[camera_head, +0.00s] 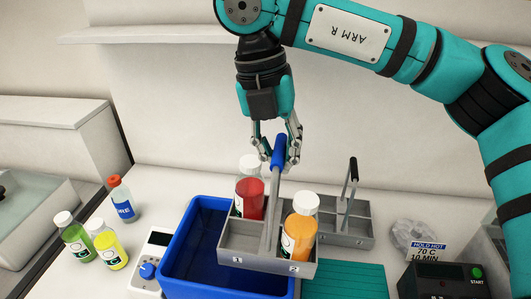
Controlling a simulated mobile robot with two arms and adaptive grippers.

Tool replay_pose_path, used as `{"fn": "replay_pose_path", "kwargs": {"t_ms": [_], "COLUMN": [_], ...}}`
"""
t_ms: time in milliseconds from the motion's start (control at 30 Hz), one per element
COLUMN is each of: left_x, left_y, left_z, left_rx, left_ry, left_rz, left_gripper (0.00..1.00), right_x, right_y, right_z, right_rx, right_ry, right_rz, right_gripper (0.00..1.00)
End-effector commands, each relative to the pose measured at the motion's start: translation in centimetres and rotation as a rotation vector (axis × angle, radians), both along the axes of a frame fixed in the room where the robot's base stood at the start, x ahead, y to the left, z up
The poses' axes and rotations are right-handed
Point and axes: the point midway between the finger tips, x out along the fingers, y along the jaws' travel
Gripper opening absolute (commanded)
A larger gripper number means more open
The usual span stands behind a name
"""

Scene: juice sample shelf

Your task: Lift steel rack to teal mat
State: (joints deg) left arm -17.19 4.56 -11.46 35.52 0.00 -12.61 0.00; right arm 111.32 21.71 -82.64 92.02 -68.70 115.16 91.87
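The steel rack (248,247) is a grey divided carrier with a blue handle grip (279,152). It holds a red bottle (250,198) and an orange bottle (298,231), both white-capped. Its front shows labels 1 and 2. My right gripper (280,160) points down, with its fingers closed around the blue grip. The rack appears raised, overlapping the right side of the blue bin in the picture; its exact height is unclear. The teal mat (345,283) lies to the right of the rack, partly cut off by the bottom edge. My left gripper is not in view.
The blue bin (185,262) stands left of and below the rack. A second grey rack (356,229) with a black handle stands behind it. Green (74,236), yellow (108,244) and red-capped (121,199) bottles stand left. A black heater box (442,283) is at right. The visible mat is bare.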

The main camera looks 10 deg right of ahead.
Motion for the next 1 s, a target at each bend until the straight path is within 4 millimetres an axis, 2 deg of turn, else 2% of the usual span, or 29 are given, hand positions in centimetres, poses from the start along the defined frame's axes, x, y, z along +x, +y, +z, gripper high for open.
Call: {"fn": "replay_pose_path", "kwargs": {"t_ms": [600,1000], "left_x": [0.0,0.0], "left_y": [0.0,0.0], "left_z": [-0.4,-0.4], "left_rx": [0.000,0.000], "left_ry": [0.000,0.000], "left_rz": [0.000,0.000], "left_gripper": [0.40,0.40], "right_x": [-1.6,-1.7], "right_y": [-4.3,-4.5], "right_z": [0.2,0.2], "right_rx": [0.001,0.001], "right_ry": [-0.004,-0.002], "right_rz": [0.000,0.000], "right_gripper": [0.00,0.00]}}
